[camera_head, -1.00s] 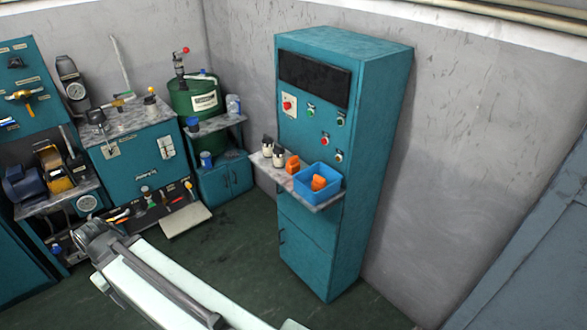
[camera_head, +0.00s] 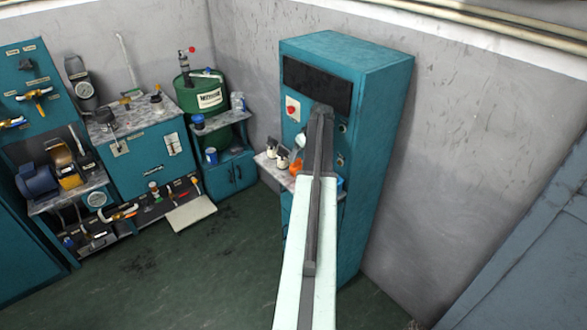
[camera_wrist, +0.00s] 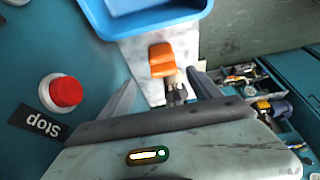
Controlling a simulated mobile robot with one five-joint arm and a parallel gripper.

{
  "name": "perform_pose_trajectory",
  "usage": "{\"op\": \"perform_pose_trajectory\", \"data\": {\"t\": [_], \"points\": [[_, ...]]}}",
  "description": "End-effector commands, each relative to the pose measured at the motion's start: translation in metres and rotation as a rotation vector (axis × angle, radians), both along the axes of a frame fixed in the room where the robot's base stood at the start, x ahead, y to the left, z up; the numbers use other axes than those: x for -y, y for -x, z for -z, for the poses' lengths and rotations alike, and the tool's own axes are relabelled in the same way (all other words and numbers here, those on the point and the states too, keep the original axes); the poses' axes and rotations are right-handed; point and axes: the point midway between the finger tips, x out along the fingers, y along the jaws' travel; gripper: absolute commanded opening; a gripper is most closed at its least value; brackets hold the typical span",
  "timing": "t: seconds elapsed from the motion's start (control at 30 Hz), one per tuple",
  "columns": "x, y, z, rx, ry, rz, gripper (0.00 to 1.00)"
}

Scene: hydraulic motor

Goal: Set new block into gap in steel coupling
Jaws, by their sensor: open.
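An orange block (camera_wrist: 162,62) lies on the shelf of the teal cabinet, beside the blue bin. It also shows in the head view (camera_head: 296,167), left of my arm. My gripper (camera_wrist: 163,82) is open and empty in the wrist view; its fingers straddle the line to the block, with the block ahead of the fingertips. The orange block in the bin, seen earlier, is now hidden behind my arm. A blue motor (camera_head: 36,180) and a yellow unit (camera_head: 64,170) stand on the left bench; I cannot make out the coupling or its gap.
The blue bin (camera_wrist: 145,22) is just beyond the block. Small white bottles (camera_head: 283,158) stand left of the block on the shelf (camera_head: 264,164). A red stop button (camera_wrist: 66,90) sticks out from the cabinet (camera_head: 378,110) near my gripper. The green floor (camera_head: 200,265) is clear.

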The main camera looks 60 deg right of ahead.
Motion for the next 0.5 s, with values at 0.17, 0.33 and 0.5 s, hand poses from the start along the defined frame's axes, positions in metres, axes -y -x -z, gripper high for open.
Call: {"op": "perform_pose_trajectory", "data": {"t": [0.17,0.33,0.5], "points": [[0.000,-0.005,0.015,0.000,-0.001,-0.001,0.73],[0.001,-0.011,0.028,-0.001,-0.001,-0.001,0.73],[0.001,-0.015,0.036,-0.001,-0.001,-0.001,0.73]]}}
